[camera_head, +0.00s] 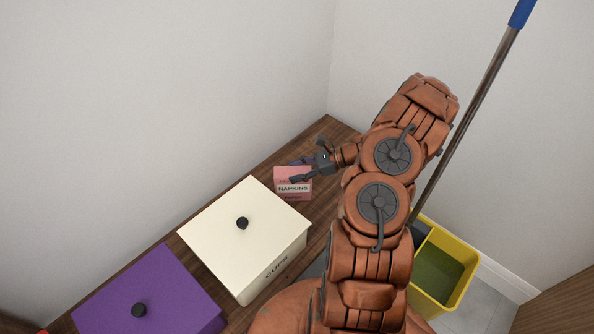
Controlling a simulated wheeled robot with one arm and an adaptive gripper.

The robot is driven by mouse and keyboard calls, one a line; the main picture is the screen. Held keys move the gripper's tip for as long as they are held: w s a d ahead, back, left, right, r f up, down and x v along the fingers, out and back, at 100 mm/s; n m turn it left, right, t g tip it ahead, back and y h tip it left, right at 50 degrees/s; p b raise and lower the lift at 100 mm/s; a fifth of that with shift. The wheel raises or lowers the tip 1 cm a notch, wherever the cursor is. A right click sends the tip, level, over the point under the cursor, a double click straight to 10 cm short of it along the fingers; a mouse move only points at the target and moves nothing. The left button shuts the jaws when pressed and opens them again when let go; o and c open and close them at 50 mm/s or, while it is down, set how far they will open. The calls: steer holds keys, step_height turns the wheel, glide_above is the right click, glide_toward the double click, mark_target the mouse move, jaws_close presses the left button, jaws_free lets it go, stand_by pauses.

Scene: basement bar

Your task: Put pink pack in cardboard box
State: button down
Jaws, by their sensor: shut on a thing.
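The pink pack (293,190), labelled "NAPKINS", is upright at the far end of the wooden counter, beyond the cream box. My gripper (297,170) reaches it from the right and is shut on its upper part, with a dark finger on either side. I cannot tell whether the pack rests on the counter or is slightly raised. No plain cardboard box can be made out in this view.
A cream box (225,250) labelled "CUPS" and a purple box (165,290), both with black-knobbed lids, stand on the counter (318,212). Walls bound its far side and end. A yellow mop bucket (462,255) with a long handle (465,125) stands right of my arm.

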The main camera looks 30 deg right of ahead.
steer(key=shift+f, duration=0.1)
steer(key=shift+c, duration=2.3)
jaws_free()
